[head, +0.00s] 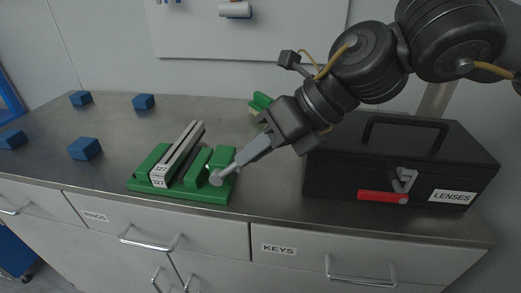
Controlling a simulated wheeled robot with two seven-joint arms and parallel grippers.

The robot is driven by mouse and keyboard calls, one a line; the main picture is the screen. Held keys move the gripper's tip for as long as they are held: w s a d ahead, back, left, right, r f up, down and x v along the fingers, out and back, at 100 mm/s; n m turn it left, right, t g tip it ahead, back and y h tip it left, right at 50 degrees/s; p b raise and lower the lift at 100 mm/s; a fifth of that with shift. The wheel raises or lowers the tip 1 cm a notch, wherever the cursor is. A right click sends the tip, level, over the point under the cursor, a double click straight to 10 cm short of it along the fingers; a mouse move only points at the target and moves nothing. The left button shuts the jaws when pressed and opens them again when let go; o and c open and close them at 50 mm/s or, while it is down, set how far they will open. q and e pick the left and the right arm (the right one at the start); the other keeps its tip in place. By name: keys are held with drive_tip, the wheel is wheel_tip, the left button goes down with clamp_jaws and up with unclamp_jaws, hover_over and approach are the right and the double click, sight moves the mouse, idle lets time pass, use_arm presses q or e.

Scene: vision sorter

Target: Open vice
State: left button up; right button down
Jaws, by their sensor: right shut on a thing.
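The green vice (148,186) sits near the front edge of the grey worktop, left of centre. A pale block labelled 327 (178,155) stands between its jaws. The grey round handle (215,179) of the vice is at its right end. My right gripper (231,170) reaches down from the upper right and is shut on the handle. The fingertips hide part of the handle, so the exact hold is hard to see. My left gripper is not in view.
A black box labelled LENSES (340,165) stands close on the right, under my right arm. Several blue blocks (85,148) lie on the left of the worktop. A second green object (260,101) is partly hidden behind my gripper. Drawers with handles are below the front edge.

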drive_tip(key=shift+s+f, duration=0.1)
drive_tip(key=shift+f, duration=0.15)
drive_tip(key=c, duration=1.3)
unclamp_jaws()
drive_tip(key=shift+r, duration=0.1)
drive_tip(key=shift+r, duration=0.15)
drive_tip(key=shift+r, duration=0.3)
wheel_tip(320, 180, up, 3)
drive_tip(key=shift+f, duration=0.1)
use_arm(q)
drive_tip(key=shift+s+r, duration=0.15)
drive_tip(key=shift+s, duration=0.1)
use_arm(e)
drive_tip(key=s+d+r, duration=0.1)
drive_tip(key=s+r, duration=0.8)
drive_tip(key=s, duration=0.4)
drive_tip(key=shift+s+r, duration=0.15)
drive_tip(key=shift+s, duration=0.25)
